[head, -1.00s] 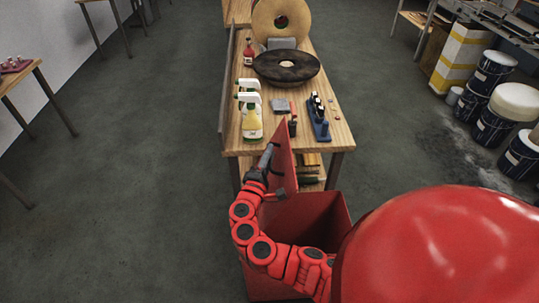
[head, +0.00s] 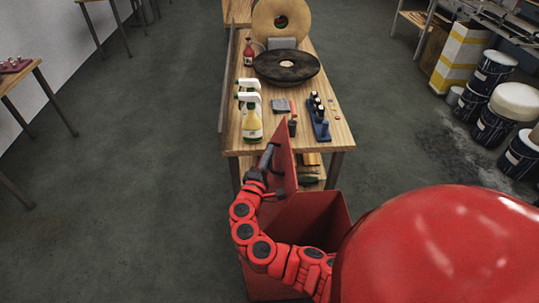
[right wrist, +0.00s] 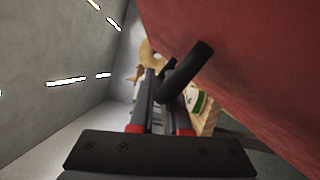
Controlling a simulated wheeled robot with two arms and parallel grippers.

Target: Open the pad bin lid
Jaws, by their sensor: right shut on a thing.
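The pad bin (head: 318,218) is a red box standing in front of the workbench, and its dark inside shows from above. Its red lid (head: 284,150) stands raised, nearly upright, at the bin's left side. My right gripper (head: 266,160) is at the lid's left face. In the right wrist view the lid (right wrist: 255,60) fills the upper right, and its black bar handle (right wrist: 190,70) runs down to the gripper's fingers (right wrist: 155,100). The right gripper is shut on this handle. The exact contact is partly hidden. My left gripper is not in view.
Paint drums (head: 494,125) stand at the right. The floor left of the bin is clear.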

